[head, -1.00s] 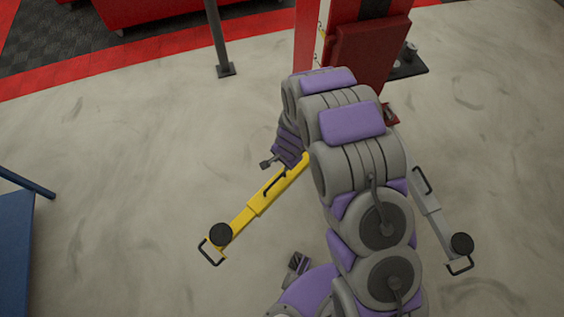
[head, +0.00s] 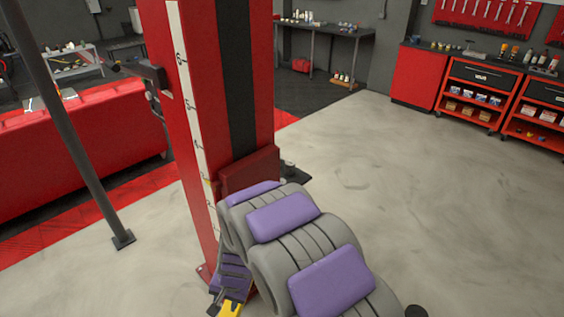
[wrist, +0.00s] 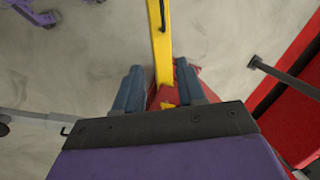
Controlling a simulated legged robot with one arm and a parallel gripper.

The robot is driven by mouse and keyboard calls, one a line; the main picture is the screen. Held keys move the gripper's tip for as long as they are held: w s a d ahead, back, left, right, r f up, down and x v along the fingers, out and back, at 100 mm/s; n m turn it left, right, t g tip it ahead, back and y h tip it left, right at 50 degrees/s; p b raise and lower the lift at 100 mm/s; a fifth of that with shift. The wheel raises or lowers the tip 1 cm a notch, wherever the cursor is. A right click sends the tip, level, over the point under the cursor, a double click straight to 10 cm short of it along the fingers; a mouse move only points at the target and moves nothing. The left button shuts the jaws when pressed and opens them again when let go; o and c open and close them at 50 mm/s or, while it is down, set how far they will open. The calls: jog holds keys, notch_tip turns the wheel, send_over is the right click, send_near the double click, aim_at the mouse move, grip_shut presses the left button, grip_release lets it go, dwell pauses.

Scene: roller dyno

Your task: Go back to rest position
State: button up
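My gripper (wrist: 158,70) is open in the wrist view, with its two blue-grey fingers apart. The yellow lift arm (wrist: 158,42) runs between the fingers in the picture. A strip of floor shows on each side of it, and I see no finger closed on it. In the head view only a short end of the yellow arm (head: 230,308) shows at the bottom edge. My grey and purple arm reaches out in front of the red lift post (head: 205,120) and hides part of its lower end. My fingertips are not clear there.
The red post stands close beside my arm. A dark workbench (head: 325,35) and red tool carts (head: 480,90) line the back. The concrete floor (head: 400,190) on the right is clear.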

jog(key=s+d+r+n, duration=0.1)
jog(key=s+d+r, duration=0.2)
jog(key=d+r, duration=0.65)
jog(key=s+d+r+h, duration=0.1)
jog(key=s+d+r, duration=0.5)
jog(key=s+d, duration=0.4)
jog(key=s+d+r+g+h, duration=0.1)
jog(key=s+d+r+h, duration=0.1)
jog(key=s+d+r, duration=0.5)
jog(key=s+d, duration=0.3)
jog(key=shift+s+n+g, duration=0.3)
jog(key=shift+s+n, duration=0.1)
jog(key=shift+r, duration=0.1)
jog(key=shift+c, duration=0.2)
